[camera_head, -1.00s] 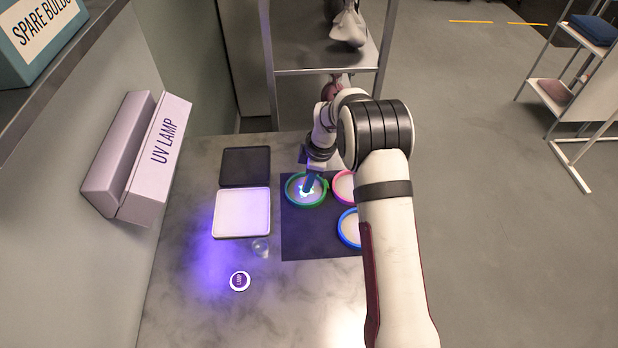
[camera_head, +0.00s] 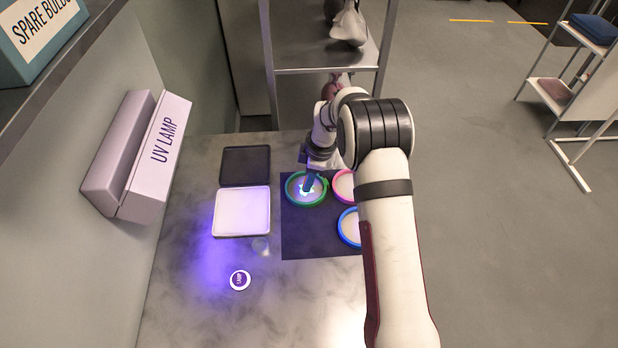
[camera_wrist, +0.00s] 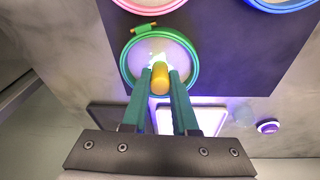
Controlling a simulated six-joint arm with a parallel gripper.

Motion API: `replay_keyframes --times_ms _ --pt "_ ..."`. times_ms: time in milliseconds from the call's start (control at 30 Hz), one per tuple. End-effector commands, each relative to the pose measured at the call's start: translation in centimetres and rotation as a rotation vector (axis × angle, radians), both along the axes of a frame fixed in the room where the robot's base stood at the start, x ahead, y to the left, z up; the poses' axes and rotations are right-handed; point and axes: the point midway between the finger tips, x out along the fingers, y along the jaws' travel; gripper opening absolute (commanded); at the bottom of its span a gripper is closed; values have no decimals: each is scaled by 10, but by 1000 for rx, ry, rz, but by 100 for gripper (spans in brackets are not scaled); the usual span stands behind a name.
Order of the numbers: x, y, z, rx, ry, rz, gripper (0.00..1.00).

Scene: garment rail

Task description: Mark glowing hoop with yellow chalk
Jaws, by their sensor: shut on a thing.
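My gripper (camera_wrist: 160,84) is shut on a yellow chalk (camera_wrist: 160,78), which shows between its green fingers in the wrist view. A hoop with a green rim (camera_wrist: 190,48) lies on the dark mat, with a bright white-blue glow on its pale inside. My gripper is over this hoop, with the chalk above or at the glowing patch; I cannot tell whether it touches. In the head view the green hoop (camera_head: 292,197) shows around my fingers. The arm hides part of a pink-rimmed hoop (camera_head: 340,176) and a blue-rimmed hoop (camera_head: 341,230) to the right.
The dark mat (camera_head: 300,245) lies under the hoops. Left of it are a black tray (camera_head: 245,166), a lit white tray (camera_head: 241,211), a small clear cup (camera_head: 261,246) and a round lamp button (camera_head: 240,281). The UV lamp box (camera_head: 155,160) is on the wall. The front table is clear.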

Motion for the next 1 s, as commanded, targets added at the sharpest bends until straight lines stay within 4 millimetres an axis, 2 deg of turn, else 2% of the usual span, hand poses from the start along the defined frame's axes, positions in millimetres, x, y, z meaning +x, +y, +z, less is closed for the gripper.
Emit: replay_keyframes --times_ms 600,1000 --pt "1 0 66 1 -3 0 0" --pt "1 0 68 1 -3 0 0"
